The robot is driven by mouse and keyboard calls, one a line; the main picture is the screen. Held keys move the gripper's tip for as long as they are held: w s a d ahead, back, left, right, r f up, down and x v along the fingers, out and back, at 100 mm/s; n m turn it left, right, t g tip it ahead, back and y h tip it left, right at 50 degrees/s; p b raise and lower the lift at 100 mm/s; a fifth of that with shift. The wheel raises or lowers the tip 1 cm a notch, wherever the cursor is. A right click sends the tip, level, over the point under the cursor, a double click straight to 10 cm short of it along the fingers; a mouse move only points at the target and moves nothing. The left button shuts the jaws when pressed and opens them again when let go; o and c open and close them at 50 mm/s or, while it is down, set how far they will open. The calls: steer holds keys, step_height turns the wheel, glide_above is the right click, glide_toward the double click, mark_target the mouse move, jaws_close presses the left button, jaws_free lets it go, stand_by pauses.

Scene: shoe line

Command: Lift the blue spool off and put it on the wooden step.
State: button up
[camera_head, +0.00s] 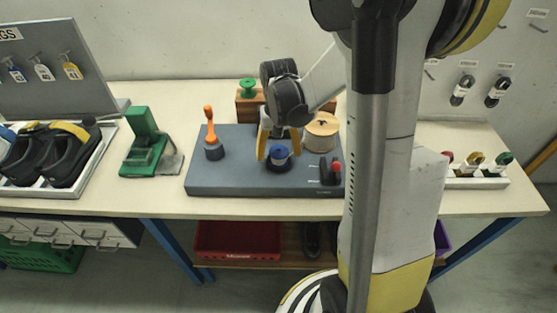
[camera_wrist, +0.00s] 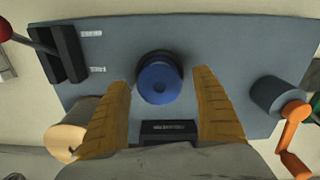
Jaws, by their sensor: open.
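The blue spool (camera_head: 280,154) stands upright on a dark round base on the grey board (camera_head: 225,187). In the wrist view the spool (camera_wrist: 159,80) is seen from above, just beyond and between the two yellow fingers. My gripper (camera_head: 278,150) is open over the spool, with one finger to each side and a gap visible on both sides in the wrist view (camera_wrist: 162,95). The wooden step (camera_head: 246,106) is at the back of the board, partly hidden by my arm, with a green spool (camera_head: 248,86) on it.
An orange-handled crank (camera_head: 211,135) stands left on the board. A tan spool (camera_head: 322,128) stands behind right, and a red-knobbed lever (camera_head: 331,171) at front right. A green device (camera_head: 145,145) and a shoe tray (camera_head: 88,168) lie further left.

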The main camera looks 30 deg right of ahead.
steer(key=shift+f, duration=0.4)
steer(key=shift+r, duration=0.1)
steer(key=c, duration=1.4)
steer(key=shift+o, duration=0.2)
